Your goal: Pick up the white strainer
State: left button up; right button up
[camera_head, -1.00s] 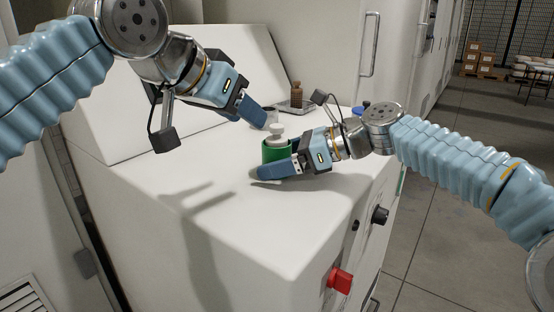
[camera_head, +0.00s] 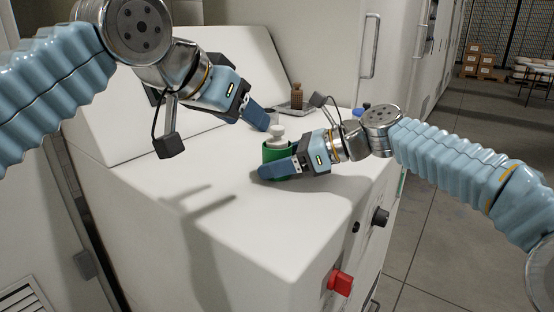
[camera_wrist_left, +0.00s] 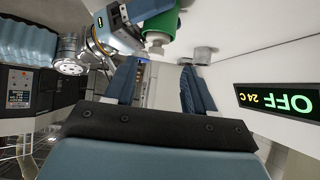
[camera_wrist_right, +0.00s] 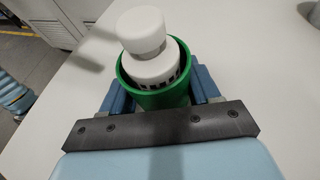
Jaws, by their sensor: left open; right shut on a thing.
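The white strainer (camera_head: 277,136) has a rounded knob on top and stands upright in a green cup (camera_head: 275,153). In the right wrist view, the strainer (camera_wrist_right: 152,62) shows dark slots low on its side, and its lower part is hidden inside the green cup (camera_wrist_right: 165,99). My right gripper (camera_head: 276,168) is shut on the green cup, one finger on each side.
The white machine top (camera_head: 215,190) is clear in front of the cup. A brown bottle (camera_head: 297,95) stands on a small tray behind, and a blue item (camera_head: 358,112) sits behind the right arm. A display (camera_wrist_left: 277,100) reads OFF, 24 C.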

aim_at(277, 127)
pick_arm(q)
jog(key=w+d+f+n+t+y, duration=0.1)
jog(key=d+t, duration=0.1)
jog(key=w+d+f+n+t, duration=0.1)
jog(key=w+f+n+t, duration=0.1)
jog(key=shift+d+f+y, duration=0.2)
jog(key=shift+d+y, duration=0.2)
jog(key=x, duration=0.5)
jog(key=shift+w+d+r, duration=0.15)
jog(key=shift+w+r, duration=0.05)
jog(key=shift+r, duration=0.1)
grip_shut()
